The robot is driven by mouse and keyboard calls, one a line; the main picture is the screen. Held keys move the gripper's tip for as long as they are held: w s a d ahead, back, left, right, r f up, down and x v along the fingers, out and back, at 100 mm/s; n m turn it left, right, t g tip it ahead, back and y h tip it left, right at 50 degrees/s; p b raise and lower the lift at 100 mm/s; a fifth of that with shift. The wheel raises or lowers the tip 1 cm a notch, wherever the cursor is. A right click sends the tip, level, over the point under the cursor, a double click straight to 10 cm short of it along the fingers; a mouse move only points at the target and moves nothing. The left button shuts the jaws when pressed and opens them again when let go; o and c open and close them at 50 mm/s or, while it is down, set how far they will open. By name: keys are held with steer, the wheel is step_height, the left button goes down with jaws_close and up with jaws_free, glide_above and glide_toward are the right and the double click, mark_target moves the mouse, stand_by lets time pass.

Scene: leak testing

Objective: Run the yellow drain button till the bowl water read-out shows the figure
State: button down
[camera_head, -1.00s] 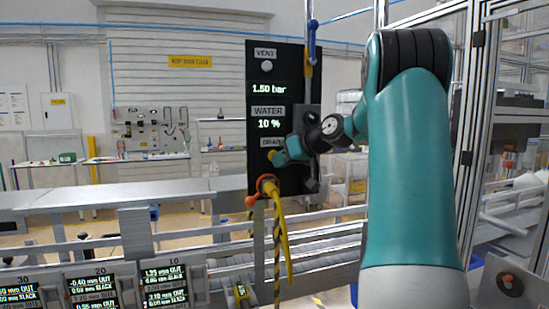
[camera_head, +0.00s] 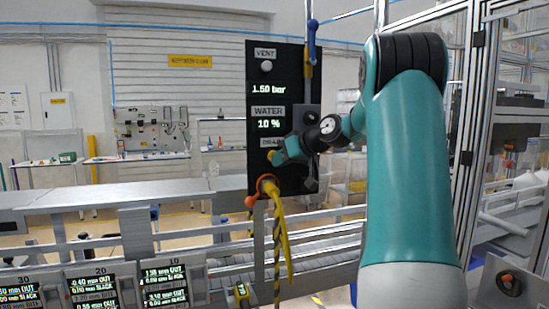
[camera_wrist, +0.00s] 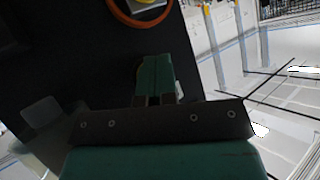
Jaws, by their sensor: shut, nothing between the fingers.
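The black panel (camera_head: 258,90) carries a VENT knob, a pressure read-out of 1.50 bar, and the bowl water read-out (camera_head: 268,124), which shows 10 %. Below it is a partly covered drain label (camera_head: 269,142). The yellow drain button (camera_head: 271,155) shows as a small yellow patch at my gripper's tip. My gripper (camera_head: 278,157) is shut and empty, its tip at the button; I cannot tell whether it presses it. In the wrist view the shut green fingers (camera_wrist: 155,72) lie against the dark panel, and the button is mostly hidden behind them.
An orange-handled valve (camera_head: 268,185) with a yellow hose (camera_head: 281,235) hangs just below the button. Rails and several numbered displays (camera_head: 93,285) stand at lower left. A metal frame (camera_head: 475,110) is at right.

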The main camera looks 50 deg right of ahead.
steer(key=shift+w+d+r, duration=0.15)
steer(key=shift+w+d, duration=0.1)
steer(key=shift+w, duration=0.05)
stand_by(0.8)
steer(key=shift+s, duration=0.15)
steer(key=shift+s+a+f+b, duration=0.2)
steer(key=shift+s+a+b, duration=0.1)
steer(key=shift+s+b, duration=0.25)
steer(key=shift+s+a, duration=0.1)
steer(key=shift+s, duration=0.05)
steer(key=s+a, duration=0.1)
steer(key=s+b, duration=0.1)
steer(key=s+a+b, duration=0.1)
steer(key=s, duration=0.1)
steer(key=shift+a, duration=0.3)
stand_by(0.4)
